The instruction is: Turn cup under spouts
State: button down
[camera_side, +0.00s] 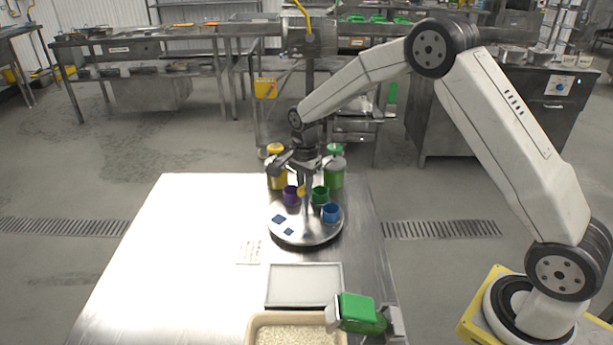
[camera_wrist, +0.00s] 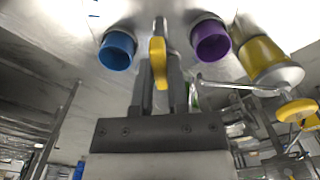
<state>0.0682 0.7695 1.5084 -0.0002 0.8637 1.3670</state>
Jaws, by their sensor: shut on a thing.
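A round metal turntable (camera_side: 290,234) stands on the steel table. On it are a purple cup (camera_side: 290,195), a green cup (camera_side: 320,195) and a blue cup (camera_side: 330,213). My gripper (camera_side: 306,200) points down over the turntable, between the cups. In the wrist view its fingers (camera_wrist: 160,80) are shut on a narrow yellow piece (camera_wrist: 158,62); what this belongs to is unclear. The blue cup (camera_wrist: 117,50) and the purple cup (camera_wrist: 210,40) show on either side of the fingers, apart from them. The green cup is not clear in the wrist view.
A yellow dispenser (camera_side: 277,180) and a green dispenser (camera_side: 334,175) stand behind the turntable. In front are a grey tray (camera_side: 305,267), a bin of rice (camera_side: 262,318) and a green-handled tool (camera_side: 358,309). The table's left side (camera_side: 170,255) is mostly clear.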

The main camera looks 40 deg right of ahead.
jog(key=shift+m, duration=3.4)
jog(key=c, duration=0.6)
grip_release()
jog(key=shift+r, duration=0.1)
jog(key=shift+r, duration=3.85)
